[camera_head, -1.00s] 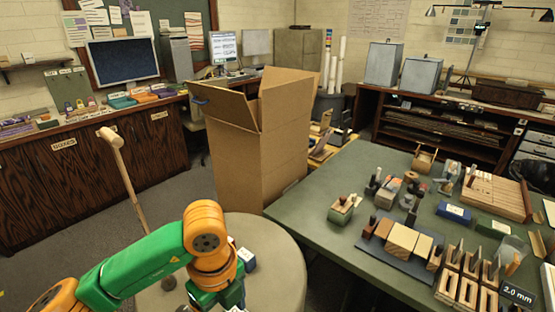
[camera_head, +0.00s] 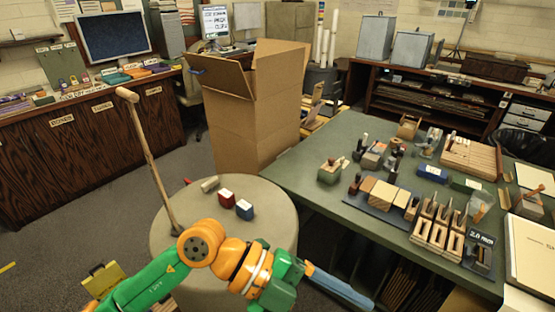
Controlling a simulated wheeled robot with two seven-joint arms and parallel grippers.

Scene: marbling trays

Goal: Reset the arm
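My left arm comes in from the bottom left, over the front of the round grey table (camera_head: 165,235). Its green and orange end, with my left gripper (camera_head: 284,285), is low in the picture, in front of the table's near edge. The fingers cannot be made out, so I cannot tell whether they are open or shut. A long blue bar (camera_head: 342,287) extends to the right from beside the gripper; whether it is held is unclear. My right arm and gripper are not in view.
An open cardboard box (camera_head: 255,115) stands behind. A green worktable (camera_head: 300,175) with wooden tools is right; grey floor lies left.

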